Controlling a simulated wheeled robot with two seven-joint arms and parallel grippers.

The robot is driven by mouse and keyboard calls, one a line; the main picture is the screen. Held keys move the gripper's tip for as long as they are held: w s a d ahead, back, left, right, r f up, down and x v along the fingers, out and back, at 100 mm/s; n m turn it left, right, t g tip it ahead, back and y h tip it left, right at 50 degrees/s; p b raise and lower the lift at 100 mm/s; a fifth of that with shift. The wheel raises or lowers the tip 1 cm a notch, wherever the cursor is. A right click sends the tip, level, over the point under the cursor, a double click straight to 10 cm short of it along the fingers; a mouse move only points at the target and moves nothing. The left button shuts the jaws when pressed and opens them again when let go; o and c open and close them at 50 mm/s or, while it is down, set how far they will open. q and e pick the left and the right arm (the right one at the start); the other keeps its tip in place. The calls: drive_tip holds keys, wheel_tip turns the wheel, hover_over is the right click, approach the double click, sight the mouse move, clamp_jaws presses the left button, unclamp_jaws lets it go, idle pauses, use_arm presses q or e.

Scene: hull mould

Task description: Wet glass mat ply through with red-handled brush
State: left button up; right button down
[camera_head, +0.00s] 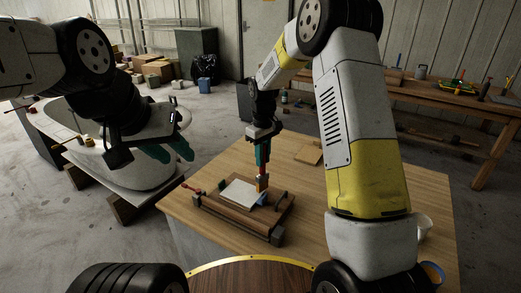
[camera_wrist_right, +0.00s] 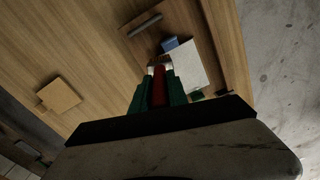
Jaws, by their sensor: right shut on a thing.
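The white glass mat ply (camera_head: 241,192) lies flat on a brown wooden board (camera_head: 222,210) on the table. My right gripper (camera_head: 263,160) is shut on the red-handled brush (camera_head: 263,181), which points down at the right edge of the ply. In the right wrist view the red handle (camera_wrist_right: 158,86) sits between the green fingers, with the bristle end by the white ply (camera_wrist_right: 190,65). Whether the bristles touch the ply is unclear. My left gripper (camera_head: 168,153) is at the left, above the white hull mould (camera_head: 100,158), its green fingers apart and empty.
A small blue block (camera_wrist_right: 170,43) sits by the ply. A flat wooden piece (camera_head: 308,154) lies further back on the table. A red-ended tool (camera_head: 190,187) is at the board's left. A white cup (camera_head: 424,226) and blue ring (camera_head: 433,272) stand at the right edge.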

drive_tip(key=shift+f, duration=0.75)
idle(0.4)
drive_tip(key=shift+r, duration=0.75)
drive_tip(key=w+a, duration=0.3)
drive_tip(key=a, duration=0.2)
drive_tip(key=shift+w+a, duration=0.25)
drive_tip(key=shift+f, duration=0.75)
drive_tip(key=shift+r, duration=0.1)
